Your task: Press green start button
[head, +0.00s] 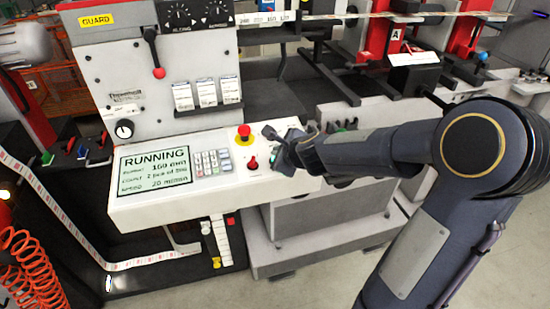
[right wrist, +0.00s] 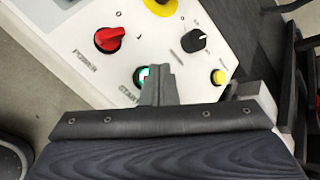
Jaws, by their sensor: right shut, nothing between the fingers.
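The green start button (right wrist: 142,74) shows in the right wrist view as a small green and white patch in a dark ring, above the "START" lettering. My right gripper (right wrist: 160,72) is shut and empty, with its fingertips at the button and partly covering it. I cannot tell whether they touch it. The panel's screen (head: 155,170) reads "RUNNING". My left gripper is not in view.
A red knob (head: 252,163) and a red emergency stop on a yellow base (head: 244,135) stand left of my gripper. A black knob (right wrist: 194,40) and a yellow button (right wrist: 218,77) lie close to the fingers. A keypad (head: 211,162) sits beside the screen.

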